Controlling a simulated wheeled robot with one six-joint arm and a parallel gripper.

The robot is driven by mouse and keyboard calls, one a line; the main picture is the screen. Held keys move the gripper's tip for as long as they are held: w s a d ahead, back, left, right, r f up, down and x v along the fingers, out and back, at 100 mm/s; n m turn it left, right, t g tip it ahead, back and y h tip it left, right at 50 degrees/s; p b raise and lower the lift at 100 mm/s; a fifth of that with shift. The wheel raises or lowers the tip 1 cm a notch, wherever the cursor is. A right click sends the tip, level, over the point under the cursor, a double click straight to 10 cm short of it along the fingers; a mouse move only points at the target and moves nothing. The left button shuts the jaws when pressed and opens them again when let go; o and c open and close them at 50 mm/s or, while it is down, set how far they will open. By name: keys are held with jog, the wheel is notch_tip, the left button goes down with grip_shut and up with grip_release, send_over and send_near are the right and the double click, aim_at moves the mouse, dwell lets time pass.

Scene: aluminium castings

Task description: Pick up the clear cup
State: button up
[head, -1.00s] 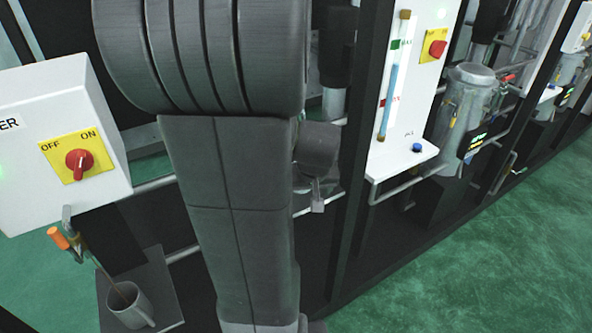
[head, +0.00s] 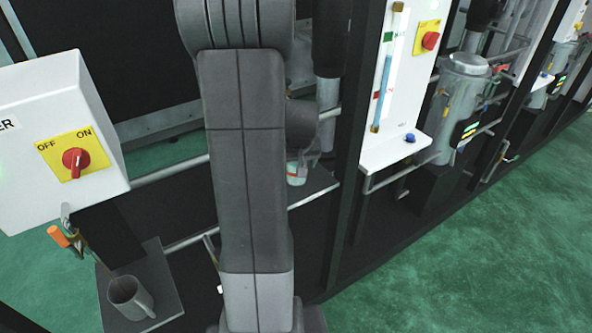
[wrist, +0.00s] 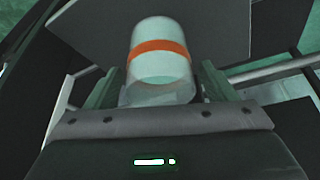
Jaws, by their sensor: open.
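The clear cup (wrist: 160,62) is see-through with an orange band and fills the top middle of the wrist view. In the head view the clear cup (head: 297,173) shows partly beside my arm, over a dark shelf plate (head: 318,188). My gripper (wrist: 158,82) is open, with one finger on each side of the cup's near part. I cannot tell whether either finger touches it. My arm hides the gripper and part of the cup in the head view.
A grey mug (head: 131,297) stands on a small plate (head: 168,290) at lower left, under an orange-handled tap (head: 60,237). A white switch box (head: 50,120) is above. A dark post (head: 350,130) rises right of the cup. Green floor is clear at right.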

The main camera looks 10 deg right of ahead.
jog(key=shift+w+f, duration=0.15)
jog(key=shift+f, duration=0.15)
jog(key=c, duration=1.2)
jog(key=shift+c, duration=0.2)
jog(key=shift+r, duration=0.15)
